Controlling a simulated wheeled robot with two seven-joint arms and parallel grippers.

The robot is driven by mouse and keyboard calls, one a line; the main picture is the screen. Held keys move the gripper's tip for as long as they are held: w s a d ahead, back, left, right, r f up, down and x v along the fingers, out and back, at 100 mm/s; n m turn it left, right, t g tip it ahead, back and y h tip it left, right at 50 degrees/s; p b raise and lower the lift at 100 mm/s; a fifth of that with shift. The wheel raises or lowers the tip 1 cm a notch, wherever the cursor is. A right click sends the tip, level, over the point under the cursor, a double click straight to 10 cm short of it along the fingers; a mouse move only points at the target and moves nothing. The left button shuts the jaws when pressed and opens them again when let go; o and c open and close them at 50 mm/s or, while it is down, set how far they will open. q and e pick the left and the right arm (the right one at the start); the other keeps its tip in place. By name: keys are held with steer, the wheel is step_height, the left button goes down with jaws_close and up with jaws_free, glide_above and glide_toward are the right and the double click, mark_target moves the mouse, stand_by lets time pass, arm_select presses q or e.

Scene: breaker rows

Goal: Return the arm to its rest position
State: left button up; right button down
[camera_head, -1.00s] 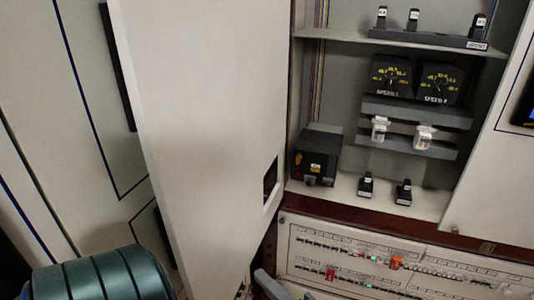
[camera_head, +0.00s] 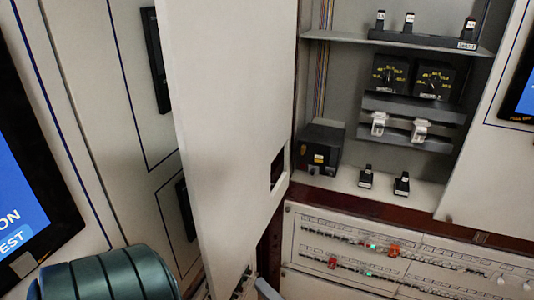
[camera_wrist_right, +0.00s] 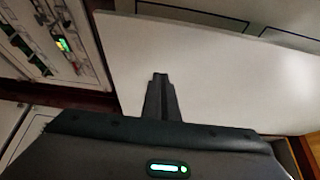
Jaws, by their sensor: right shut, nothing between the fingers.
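My right gripper (camera_wrist_right: 160,78) is shut and empty in the right wrist view, its dark fingers together in front of a pale cabinet door (camera_wrist_right: 220,65). In the head view the open door (camera_head: 235,110) stands upright left of the cabinet opening, with a dark cut-out near its right edge. A small grey part at the bottom edge beside the door is probably my right arm; its fingers cannot be made out there. I cannot tell whether the gripper touches the door. My left gripper is not in view.
A breaker panel (camera_head: 350,232) lies below. A blue screen (camera_head: 20,190) is at far left.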

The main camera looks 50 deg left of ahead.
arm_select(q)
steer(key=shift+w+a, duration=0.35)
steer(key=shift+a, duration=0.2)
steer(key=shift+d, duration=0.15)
